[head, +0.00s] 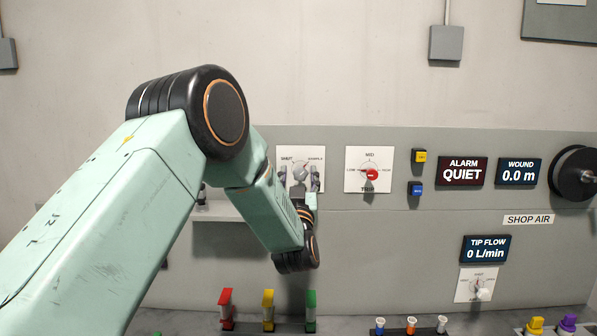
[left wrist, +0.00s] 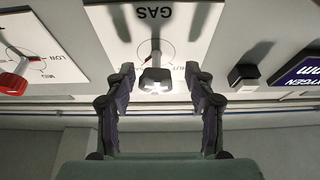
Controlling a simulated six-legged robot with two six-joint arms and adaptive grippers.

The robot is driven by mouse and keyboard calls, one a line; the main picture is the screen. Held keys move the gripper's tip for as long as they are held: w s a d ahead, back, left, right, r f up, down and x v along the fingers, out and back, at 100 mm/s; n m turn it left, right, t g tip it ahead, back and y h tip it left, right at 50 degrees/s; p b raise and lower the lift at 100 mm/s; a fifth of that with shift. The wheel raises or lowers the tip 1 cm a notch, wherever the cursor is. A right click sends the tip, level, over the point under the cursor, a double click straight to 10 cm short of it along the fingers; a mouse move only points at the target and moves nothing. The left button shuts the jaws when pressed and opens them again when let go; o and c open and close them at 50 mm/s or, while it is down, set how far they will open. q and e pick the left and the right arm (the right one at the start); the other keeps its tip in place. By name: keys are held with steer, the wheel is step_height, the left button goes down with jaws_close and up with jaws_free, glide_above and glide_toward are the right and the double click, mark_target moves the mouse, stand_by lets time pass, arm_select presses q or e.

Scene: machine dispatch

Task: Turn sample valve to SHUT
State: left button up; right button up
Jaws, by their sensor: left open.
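The sample valve is a grey knob (head: 300,171) on a white plate (head: 289,154) with a SHUT label at upper left and what reads as SAMPLE at upper right. I cannot tell exactly where the knob points. My left gripper (head: 298,181) is in front of this plate, its fingers spread to either side of the knob. In the left wrist view the knob (left wrist: 155,81) sits between the tips of the open left gripper (left wrist: 160,76), with a gap on each side. The plate there reads GAS (left wrist: 153,12). My right gripper is out of view.
A red knob (head: 370,174) on its own plate is right of the valve. Yellow (head: 419,156) and blue (head: 415,188) buttons, displays and a reel (head: 577,176) are farther right. Coloured items, including a red one (head: 226,308), stand along the bottom. A ledge (head: 215,211) is beside my arm.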

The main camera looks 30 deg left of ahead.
arm_select(q)
steer(key=shift+w+a, duration=0.1)
steer(key=shift+w, duration=0.3)
steer(key=shift+s+d+r, duration=0.35)
steer(key=shift+d, duration=0.1)
steer(key=shift+s, duration=0.15)
steer(key=shift+c, duration=0.5)
steer(key=shift+a, duration=0.15)
steer(key=shift+c, duration=0.7)
steer(key=shift+w+a+f, duration=0.2)
steer(key=shift+w+a, duration=0.05)
steer(key=c, duration=0.3)
steer(key=shift+w+d, duration=0.15)
steer(key=shift+d, duration=0.05)
steer(key=c, duration=0.3)
steer(key=shift+a, duration=0.1)
jaws_close()
